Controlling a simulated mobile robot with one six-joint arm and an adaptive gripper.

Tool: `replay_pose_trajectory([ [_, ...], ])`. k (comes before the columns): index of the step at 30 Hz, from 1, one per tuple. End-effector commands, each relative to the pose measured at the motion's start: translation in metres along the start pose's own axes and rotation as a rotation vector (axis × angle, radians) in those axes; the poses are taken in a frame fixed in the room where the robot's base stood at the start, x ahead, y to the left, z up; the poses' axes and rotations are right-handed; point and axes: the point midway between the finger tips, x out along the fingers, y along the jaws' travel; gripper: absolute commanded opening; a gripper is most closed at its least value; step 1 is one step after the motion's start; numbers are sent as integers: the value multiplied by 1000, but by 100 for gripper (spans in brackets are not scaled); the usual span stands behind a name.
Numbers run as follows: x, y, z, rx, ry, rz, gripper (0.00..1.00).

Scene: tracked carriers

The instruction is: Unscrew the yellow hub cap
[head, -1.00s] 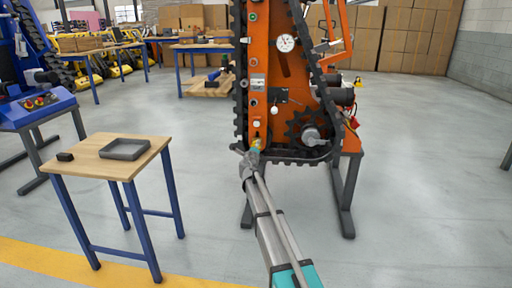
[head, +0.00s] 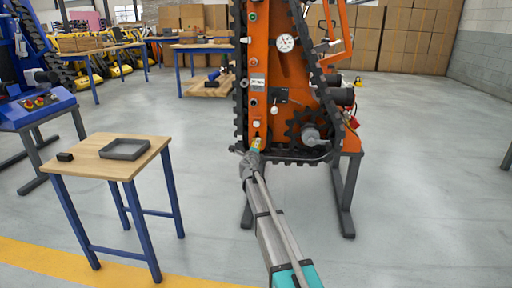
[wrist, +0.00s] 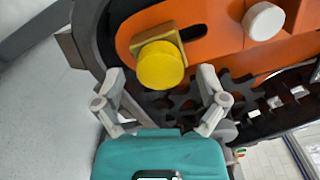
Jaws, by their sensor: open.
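The yellow hub cap (wrist: 161,66) shows in the wrist view as a round disc in front of a brass-coloured square base on the orange carrier panel (wrist: 220,40). My gripper (wrist: 163,84) is open, with one finger on each side below the cap; I see no contact with it. In the head view my gripper (head: 252,152) is at the lower end of the orange carrier (head: 290,75), and the cap is mostly hidden there.
A white round knob (wrist: 263,21) is right of the cap. A black toothed sprocket (head: 308,130) and track are close by. A small wooden table (head: 90,160) with a grey tray (head: 124,149) and a black block (head: 65,157) stands at the left. The floor between is clear.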

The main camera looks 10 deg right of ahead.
Motion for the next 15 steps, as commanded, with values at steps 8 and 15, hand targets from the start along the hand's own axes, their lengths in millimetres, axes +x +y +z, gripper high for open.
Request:
replay_pose_trajectory([
  [8,0,0,0,130,0,0,91],
  [15,0,0,0,321,0,0,91],
])
